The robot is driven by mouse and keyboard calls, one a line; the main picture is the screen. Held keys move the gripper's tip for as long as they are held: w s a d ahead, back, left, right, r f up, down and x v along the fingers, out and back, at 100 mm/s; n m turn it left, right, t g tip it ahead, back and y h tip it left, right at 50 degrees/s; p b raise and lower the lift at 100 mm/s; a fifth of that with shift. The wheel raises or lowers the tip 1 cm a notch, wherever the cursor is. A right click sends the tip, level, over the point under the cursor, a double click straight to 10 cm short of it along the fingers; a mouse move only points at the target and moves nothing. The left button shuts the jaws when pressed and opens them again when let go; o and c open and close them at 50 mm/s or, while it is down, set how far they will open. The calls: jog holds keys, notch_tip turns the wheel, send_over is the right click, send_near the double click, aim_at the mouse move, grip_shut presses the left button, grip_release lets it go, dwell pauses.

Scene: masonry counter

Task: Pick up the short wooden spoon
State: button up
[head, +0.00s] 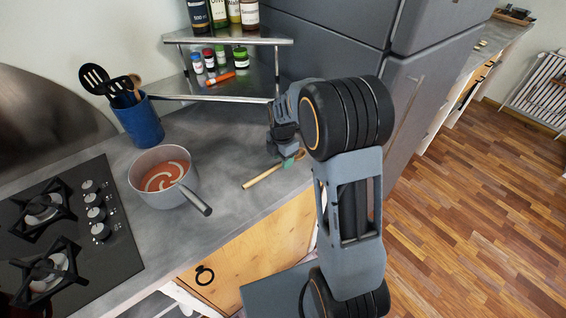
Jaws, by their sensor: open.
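A wooden spoon (262,178) lies on the grey counter near its front edge, its pale handle pointing to the lower left. Its other end is partly hidden by my gripper, and a small green patch shows there; I cannot tell what it belongs to. My gripper (287,155) is open at that end of the spoon. I cannot tell whether its fingers touch the spoon or stand around it.
A saucepan (147,184) with red sauce stands left of the spoon, its handle jutting toward the front edge. A gas hob (118,248), a blue utensil crock (139,124) and a metal shelf (190,97) with jars surround the counter. A grey fridge (345,45) rises behind my arm.

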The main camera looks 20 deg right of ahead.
jog(key=shift+f, duration=0.75)
grip_shut()
